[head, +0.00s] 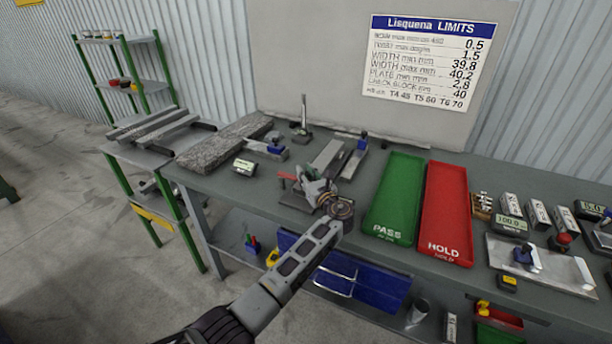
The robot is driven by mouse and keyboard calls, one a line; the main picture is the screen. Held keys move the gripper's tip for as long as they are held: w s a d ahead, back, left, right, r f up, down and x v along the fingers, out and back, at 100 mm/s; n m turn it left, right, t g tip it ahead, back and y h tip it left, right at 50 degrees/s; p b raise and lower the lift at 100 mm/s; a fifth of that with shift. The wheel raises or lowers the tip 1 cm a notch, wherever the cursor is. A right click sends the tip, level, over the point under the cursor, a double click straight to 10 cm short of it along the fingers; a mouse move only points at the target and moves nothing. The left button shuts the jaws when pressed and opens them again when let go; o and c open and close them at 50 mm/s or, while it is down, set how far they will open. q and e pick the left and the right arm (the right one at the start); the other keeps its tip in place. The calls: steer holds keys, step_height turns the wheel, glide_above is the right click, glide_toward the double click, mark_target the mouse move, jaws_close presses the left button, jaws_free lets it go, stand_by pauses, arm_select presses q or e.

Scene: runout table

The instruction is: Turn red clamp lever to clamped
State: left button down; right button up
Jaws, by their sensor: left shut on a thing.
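The red clamp lever (288,177) shows as a short red bar at the front middle of the bench, on a small dark fixture (294,201). My left gripper (308,186) is at the lever's right end, its fingers shut on it. The fingers and wrist hide that end of the lever and part of the fixture, so the exact grip and the lever's angle are hard to tell. My right gripper is not in view.
A green PASS tray (396,197) and a red HOLD tray (447,213) lie right of my gripper. Behind it are a grey plate (327,154) and an upright stand (303,118). A rough slab (223,142) and a small display box (244,167) lie left.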

arm_select(q)
steer(key=c, duration=1.3)
jaws_free()
steer(key=shift+o, duration=0.2)
steer(key=shift+s+d+f, duration=0.1)
steer(key=shift+s+d, duration=0.1)
steer(key=shift+s, duration=0.15)
steer(key=shift+v, duration=3.4)
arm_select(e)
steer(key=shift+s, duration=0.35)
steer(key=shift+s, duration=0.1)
